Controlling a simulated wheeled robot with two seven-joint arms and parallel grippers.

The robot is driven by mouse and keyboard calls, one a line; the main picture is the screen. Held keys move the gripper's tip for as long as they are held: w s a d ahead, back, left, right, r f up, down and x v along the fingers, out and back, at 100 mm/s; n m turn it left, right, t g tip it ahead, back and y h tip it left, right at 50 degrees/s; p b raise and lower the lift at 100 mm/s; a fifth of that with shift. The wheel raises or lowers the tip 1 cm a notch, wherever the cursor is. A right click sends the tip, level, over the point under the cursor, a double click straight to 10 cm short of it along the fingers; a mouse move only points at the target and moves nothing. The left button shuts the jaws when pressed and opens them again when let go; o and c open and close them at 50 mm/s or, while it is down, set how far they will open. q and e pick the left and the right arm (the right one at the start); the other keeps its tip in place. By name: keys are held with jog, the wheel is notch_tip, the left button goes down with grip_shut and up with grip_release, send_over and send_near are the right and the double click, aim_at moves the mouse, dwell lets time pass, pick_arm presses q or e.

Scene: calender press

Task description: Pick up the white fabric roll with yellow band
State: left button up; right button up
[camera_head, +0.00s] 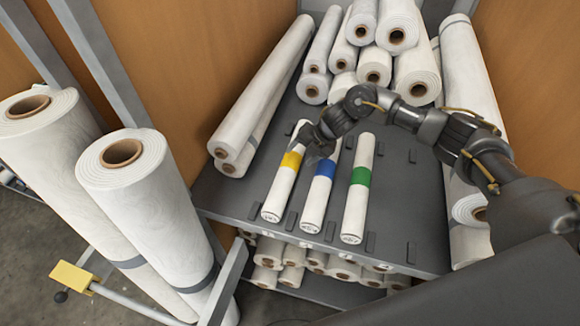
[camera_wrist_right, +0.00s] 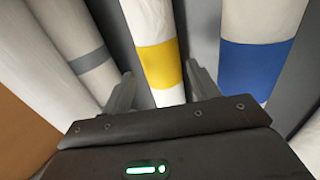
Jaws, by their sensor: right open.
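The white fabric roll with yellow band (camera_head: 283,178) lies on the dark shelf, leftmost of three banded rolls. My right gripper (camera_head: 308,140) is over the upper part of this roll and hides some of it. In the right wrist view the yellow-banded roll (camera_wrist_right: 158,62) runs between the two open fingers of my right gripper (camera_wrist_right: 158,90), with the yellow band just ahead of the fingertips. The jaws hold nothing. My left gripper is not in view.
The blue-banded roll (camera_head: 319,183) lies close on the right, then the green-banded roll (camera_head: 358,188). Long white rolls (camera_head: 262,95) lie to the left, and a pile of rolls (camera_head: 378,60) lies behind. Dark shelf (camera_head: 400,220) is bare right of the green-banded roll. Large rolls (camera_head: 150,200) stand at left.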

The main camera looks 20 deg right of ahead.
aim_at(295, 160)
jog(key=b+x, duration=0.3)
jog(key=x, duration=0.1)
jog(key=shift+s+f+b, duration=0.2)
jog(key=shift+f+b, duration=0.05)
jog(key=shift+b, duration=0.1)
jog(key=shift+w+a+f, duration=0.2)
jog(key=shift+a+f, duration=0.05)
jog(key=shift+f, duration=0.05)
jog(key=shift+r, duration=0.15)
jog(key=c, duration=0.9)
jog(key=shift+r, duration=0.15)
